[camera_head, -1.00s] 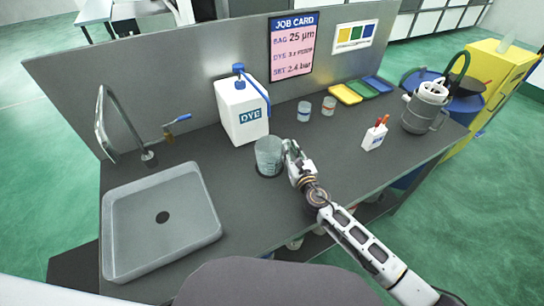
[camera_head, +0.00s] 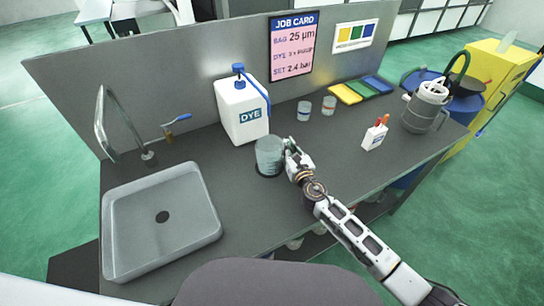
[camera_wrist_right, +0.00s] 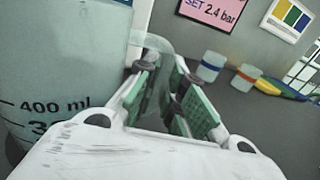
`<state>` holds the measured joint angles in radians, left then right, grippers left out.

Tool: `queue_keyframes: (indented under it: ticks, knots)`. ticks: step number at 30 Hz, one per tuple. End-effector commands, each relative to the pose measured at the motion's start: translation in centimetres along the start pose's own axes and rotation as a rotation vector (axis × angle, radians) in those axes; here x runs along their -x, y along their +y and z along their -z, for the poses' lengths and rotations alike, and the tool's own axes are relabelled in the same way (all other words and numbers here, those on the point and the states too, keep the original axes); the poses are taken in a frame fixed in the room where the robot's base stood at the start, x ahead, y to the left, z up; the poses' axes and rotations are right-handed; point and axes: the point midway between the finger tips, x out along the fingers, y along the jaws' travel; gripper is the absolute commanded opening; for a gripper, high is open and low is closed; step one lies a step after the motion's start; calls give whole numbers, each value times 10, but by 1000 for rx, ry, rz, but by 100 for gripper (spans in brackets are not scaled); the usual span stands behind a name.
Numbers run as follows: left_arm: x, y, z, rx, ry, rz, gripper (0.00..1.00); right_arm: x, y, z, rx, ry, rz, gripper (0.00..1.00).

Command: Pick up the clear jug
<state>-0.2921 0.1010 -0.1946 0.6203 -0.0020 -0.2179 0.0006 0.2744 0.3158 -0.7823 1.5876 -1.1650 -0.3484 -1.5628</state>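The clear jug (camera_head: 269,157) stands upright on the dark worktop, right of the sink and in front of the dye container. In the right wrist view the jug (camera_wrist_right: 55,75) fills the left side, with a 400 ml mark showing. My right gripper (camera_head: 289,149) is at the right side of the jug, at its handle. In the right wrist view its green-padded fingers (camera_wrist_right: 163,75) stand apart, on either side of the clear handle (camera_wrist_right: 160,48). Contact with the handle cannot be made out. My left gripper is not in view.
The white dye container (camera_head: 241,112) stands behind the jug. Two small cups (camera_head: 304,111) (camera_head: 328,106), a white box with red tools (camera_head: 375,136) and a grey pitcher (camera_head: 425,108) stand to the right. The sink (camera_head: 130,245) is at left.

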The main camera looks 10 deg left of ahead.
Motion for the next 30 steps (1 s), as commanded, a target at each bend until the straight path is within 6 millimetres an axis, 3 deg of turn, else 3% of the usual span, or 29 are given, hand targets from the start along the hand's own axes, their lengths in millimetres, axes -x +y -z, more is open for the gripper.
queue_keyframes:
  ticks: [17,30]
  knots:
    - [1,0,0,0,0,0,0,0,0,-2,-1,-1,0,0]
    - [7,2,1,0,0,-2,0,0,0,-15,0,-2,0,0]
